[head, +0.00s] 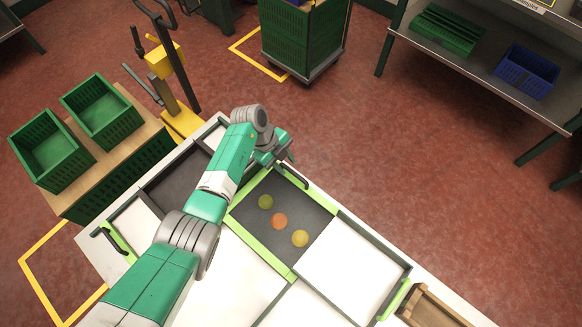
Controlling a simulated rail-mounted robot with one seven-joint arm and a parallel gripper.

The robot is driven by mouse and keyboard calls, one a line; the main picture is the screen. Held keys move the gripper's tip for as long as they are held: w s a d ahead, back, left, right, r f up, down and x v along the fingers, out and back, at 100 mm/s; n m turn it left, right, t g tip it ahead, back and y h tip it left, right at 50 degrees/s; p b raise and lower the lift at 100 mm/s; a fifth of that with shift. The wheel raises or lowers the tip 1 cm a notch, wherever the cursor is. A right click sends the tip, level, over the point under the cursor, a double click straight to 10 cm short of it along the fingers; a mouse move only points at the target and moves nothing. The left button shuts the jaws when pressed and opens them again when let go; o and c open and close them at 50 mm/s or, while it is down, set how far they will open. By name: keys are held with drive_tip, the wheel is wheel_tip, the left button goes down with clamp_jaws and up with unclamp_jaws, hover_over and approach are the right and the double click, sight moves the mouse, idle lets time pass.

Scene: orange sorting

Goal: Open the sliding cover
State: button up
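The sorting unit on the table has green-edged frames and white flat panels; a large white panel (352,262) lies right of an open dark compartment (262,195). Which panel is the sliding cover I cannot tell. In that compartment lie a green fruit (265,201), an orange one (280,221) and a yellow one (300,238). A green handle (118,240) stands at the left end and another green handle (394,300) at the right end.
Two green crates (48,150) (103,110) stand on a wooden-topped base at left. A yellow pallet truck (178,122) is behind them. A green crate stack (303,42) is at the back. A wooden box (430,308) sits at the lower right.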

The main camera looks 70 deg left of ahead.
sight(293, 173)
drive_tip(key=b+x, duration=0.1)
drive_tip(key=x, duration=0.3)
drive_tip(key=shift+w+f, duration=0.1)
clamp_jaws()
